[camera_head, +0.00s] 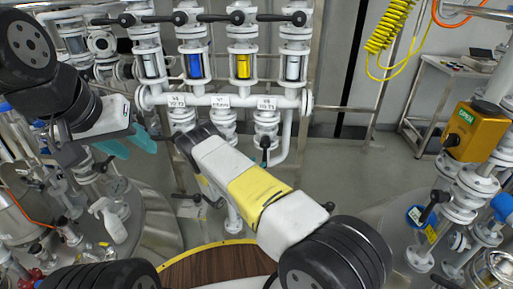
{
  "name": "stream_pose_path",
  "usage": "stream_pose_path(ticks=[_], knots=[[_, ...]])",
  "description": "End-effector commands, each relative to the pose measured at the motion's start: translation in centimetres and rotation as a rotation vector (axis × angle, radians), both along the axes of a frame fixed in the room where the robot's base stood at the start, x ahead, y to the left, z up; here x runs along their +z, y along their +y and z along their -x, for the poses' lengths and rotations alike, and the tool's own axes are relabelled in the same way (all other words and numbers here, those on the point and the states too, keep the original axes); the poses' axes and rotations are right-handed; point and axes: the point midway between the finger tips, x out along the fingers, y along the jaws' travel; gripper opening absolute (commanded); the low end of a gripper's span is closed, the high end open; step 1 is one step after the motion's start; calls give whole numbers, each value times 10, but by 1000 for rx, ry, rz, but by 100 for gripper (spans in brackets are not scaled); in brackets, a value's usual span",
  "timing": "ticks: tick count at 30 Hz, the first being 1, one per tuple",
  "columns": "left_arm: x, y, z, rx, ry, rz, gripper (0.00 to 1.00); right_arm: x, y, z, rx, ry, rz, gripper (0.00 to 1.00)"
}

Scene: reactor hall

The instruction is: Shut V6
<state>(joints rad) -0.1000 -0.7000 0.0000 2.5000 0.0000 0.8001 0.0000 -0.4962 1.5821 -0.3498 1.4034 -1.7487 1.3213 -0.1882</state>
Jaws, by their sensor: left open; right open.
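Three small white labels sit on the pipe manifold at the centre. The print is tiny; the left label (177,100) may read V6, but I cannot be sure. The white valve (181,117) below it is partly covered by my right arm, and its handle position cannot be told. My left gripper (128,146), with teal fingers, is open left of and below this valve, with nothing seen between its fingers. My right gripper (184,143) is in front of and just below the valve; its fingers are mostly hidden. Contact with the valve cannot be told.
Neighbouring valves (222,118) and (266,121) stand to the right. Sight glasses and black levers (213,18) are above. A spray bottle (108,220) stands lower left. A yellow actuator box (474,131) is at right. Floor between the manifold and right pipework is clear.

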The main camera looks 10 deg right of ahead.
Motion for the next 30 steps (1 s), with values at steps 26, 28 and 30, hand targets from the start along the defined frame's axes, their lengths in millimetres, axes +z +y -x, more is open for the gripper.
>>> stream_pose_path(ticks=[26, 28, 30], knots=[[0, 0, 0, 0, 0, 0, 42, 0, -49, -41, -3, 0, -1, 19], [0, 0, 0, 0, 0, 0, 42, 0, -49, -40, -3, 0, -1, 5], [0, 0, 0, 0, 0, 0, 42, 0, -49, -40, -3, 0, -1, 0]])
